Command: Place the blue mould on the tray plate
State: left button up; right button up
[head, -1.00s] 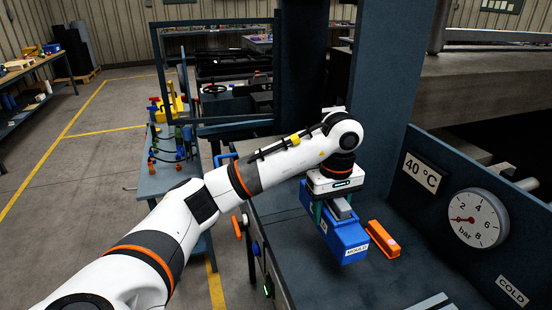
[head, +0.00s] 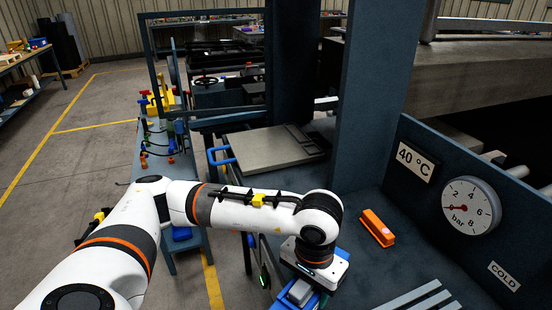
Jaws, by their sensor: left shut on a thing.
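The blue mould (head: 283,304) is at the bottom of the head view, cut off by the picture edge and partly hidden by my left wrist. My left gripper (head: 300,293) is shut on the mould's grey top grip. The tray plate (head: 262,150) is a flat grey plate with a blue handle (head: 219,156) at its left end. It lies bare beyond my left arm, well apart from the mould. My right gripper does not show.
An orange block (head: 378,228) lies on the dark bench to the right of my wrist. A dark upright post (head: 372,95) stands between the plate and the gauge panel (head: 471,208). Pale bars (head: 420,299) lie at the bench front.

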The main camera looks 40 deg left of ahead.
aim_at(273, 144)
jog(key=j+z, duration=0.2)
jog(key=j, duration=1.5)
jog(key=i, duration=0.05)
